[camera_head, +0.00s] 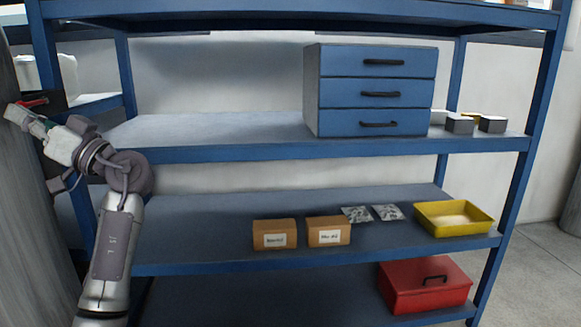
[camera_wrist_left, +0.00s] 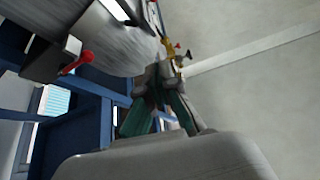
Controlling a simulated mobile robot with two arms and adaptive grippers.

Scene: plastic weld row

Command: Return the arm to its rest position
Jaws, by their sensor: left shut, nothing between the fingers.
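My left arm (camera_head: 112,245) rises at the left edge of the head view and bends at the wrist. Its left gripper (camera_head: 18,114) points up and left, in front of a grey cylindrical surface. The left wrist view shows the same gripper (camera_wrist_left: 158,78) with its fingers shut together and nothing held. No part of my right arm or right gripper shows.
A blue shelf rack (camera_head: 300,152) fills the middle, with a blue drawer cabinet (camera_head: 378,90), two cardboard boxes (camera_head: 275,234), a yellow tray (camera_head: 485,228) and a red toolbox (camera_head: 425,288). A red-handled part (camera_wrist_left: 78,62) is near the left gripper.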

